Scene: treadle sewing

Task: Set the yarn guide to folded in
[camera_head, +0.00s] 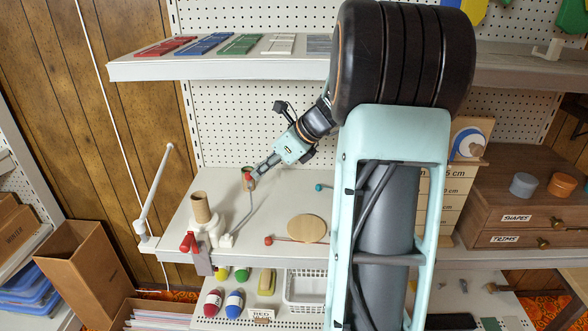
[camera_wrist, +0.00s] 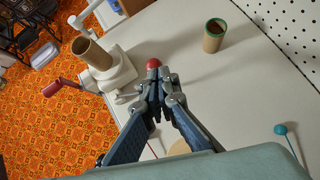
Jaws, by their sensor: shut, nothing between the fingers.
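The winder is a white machine (camera_head: 211,232) with a cardboard tube (camera_head: 200,208) on top and a red crank handle (camera_head: 188,242), at the left of the white table. The yarn guide looks to be the thin grey rod (camera_head: 239,222) rising from the winder's white foot toward a red ball (camera_head: 247,176). The red ball also shows in the wrist view (camera_wrist: 153,63), right at my fingertips; whether they touch it I cannot tell. My gripper (camera_head: 254,174) is shut and empty, also seen in the wrist view (camera_wrist: 158,84). It hides most of the rod there.
A green-rimmed cardboard cup (camera_wrist: 213,36) stands close beyond my gripper. A wooden disc (camera_head: 306,229), a red-headed pin (camera_head: 268,241) and a teal-headed pin (camera_head: 319,187) lie on the table. A shelf (camera_head: 220,66) hangs above; pegboard backs the table.

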